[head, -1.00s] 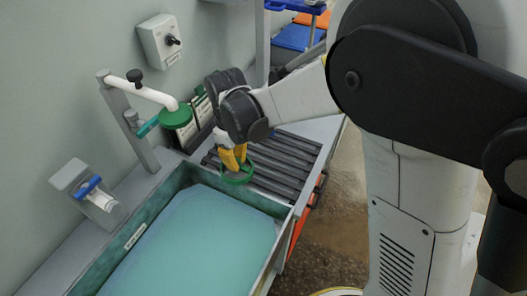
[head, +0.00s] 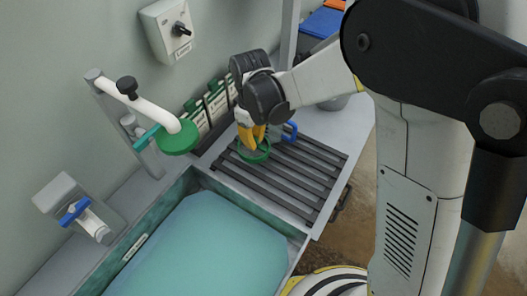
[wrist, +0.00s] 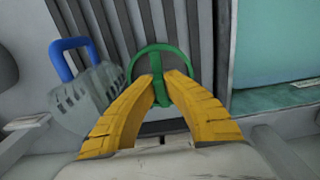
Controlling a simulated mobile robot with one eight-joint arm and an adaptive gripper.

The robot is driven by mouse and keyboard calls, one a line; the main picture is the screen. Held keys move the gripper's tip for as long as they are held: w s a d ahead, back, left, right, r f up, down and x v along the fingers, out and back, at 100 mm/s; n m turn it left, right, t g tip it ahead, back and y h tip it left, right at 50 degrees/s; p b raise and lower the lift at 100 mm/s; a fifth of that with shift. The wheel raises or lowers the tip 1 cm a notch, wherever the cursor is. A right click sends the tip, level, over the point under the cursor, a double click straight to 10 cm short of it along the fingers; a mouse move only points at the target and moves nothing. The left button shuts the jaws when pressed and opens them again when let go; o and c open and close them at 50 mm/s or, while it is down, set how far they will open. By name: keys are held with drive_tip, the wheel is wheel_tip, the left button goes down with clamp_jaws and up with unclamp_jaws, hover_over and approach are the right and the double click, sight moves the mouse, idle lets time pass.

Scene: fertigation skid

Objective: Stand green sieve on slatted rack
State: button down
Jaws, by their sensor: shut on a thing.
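My gripper (head: 252,143) has yellow fingers and is shut on the green sieve (head: 253,156), whose ring hangs below the fingertips. In the wrist view the sieve's green ring (wrist: 184,60) is just past the fingertips of my gripper (wrist: 160,88), with a green bar running between them. The slatted rack (head: 300,182) has dark parallel slats, and its slats (wrist: 196,40) lie behind the ring in the wrist view. The sieve is over the rack's back left part. I cannot tell whether it touches the slats. The sieve's mesh is not clear.
A grey, translucent vessel (wrist: 88,98) with a blue handle (head: 290,131) stands close beside the sieve. A basin of teal liquid (head: 205,250) lies in front of the rack. A white pipe (head: 150,108) with a green disc hangs at left. The rack's right side looks clear.

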sight(254, 153)
drive_tip(key=shift+f+b, duration=0.9)
drive_tip(key=shift+f, duration=2.1)
drive_tip(key=shift+f, duration=0.25)
drive_tip(key=c, duration=1.6)
unclamp_jaws()
drive_tip(key=shift+r, duration=0.1)
